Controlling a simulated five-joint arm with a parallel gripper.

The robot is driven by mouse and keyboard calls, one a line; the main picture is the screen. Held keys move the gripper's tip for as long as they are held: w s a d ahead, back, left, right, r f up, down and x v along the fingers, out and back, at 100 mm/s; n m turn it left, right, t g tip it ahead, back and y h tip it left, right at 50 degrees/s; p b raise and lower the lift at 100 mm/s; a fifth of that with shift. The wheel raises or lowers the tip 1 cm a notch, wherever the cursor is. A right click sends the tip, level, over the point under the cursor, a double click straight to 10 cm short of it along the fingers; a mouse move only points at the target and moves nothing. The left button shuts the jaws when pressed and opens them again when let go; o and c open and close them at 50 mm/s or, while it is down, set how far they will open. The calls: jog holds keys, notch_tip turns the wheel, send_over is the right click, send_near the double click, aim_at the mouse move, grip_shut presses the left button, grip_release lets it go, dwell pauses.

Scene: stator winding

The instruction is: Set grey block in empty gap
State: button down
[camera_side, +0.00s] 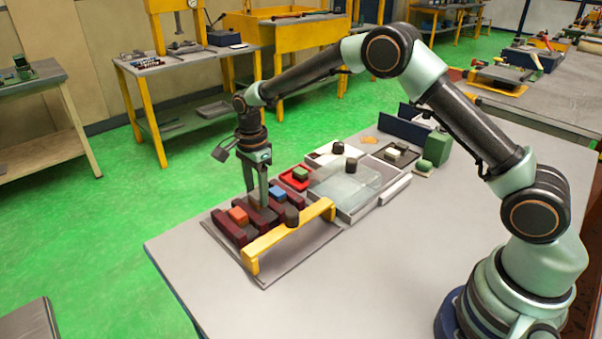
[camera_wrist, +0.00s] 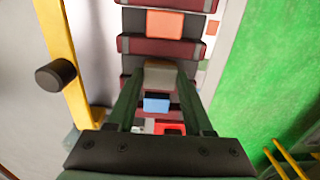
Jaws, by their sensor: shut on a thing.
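My gripper (camera_side: 263,200) points down over the dark red slotted stator (camera_side: 228,229). In the wrist view the gripper (camera_wrist: 161,74) is shut on the grey block (camera_wrist: 160,70), with a finger on each side. The block is at the slot between the orange block (camera_side: 238,215) and the blue block (camera_side: 278,193). The orange block (camera_wrist: 165,24) and the blue block (camera_wrist: 156,103) also show in the wrist view, seated in slots. I cannot tell whether the grey block touches the slot floor. The fingers mostly hide it in the side view.
A yellow bar (camera_side: 290,236) with a dark knob (camera_side: 292,215) runs along the near side of the stator. A red tray (camera_side: 292,184) with a green block (camera_side: 300,173) and a clear-lidded box (camera_side: 345,186) stand behind. The near grey table is clear.

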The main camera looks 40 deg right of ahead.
aim_at(257, 194)
jog(key=shift+f, duration=0.25)
dwell(0.4)
grip_release()
jog(key=shift+r, duration=3.5)
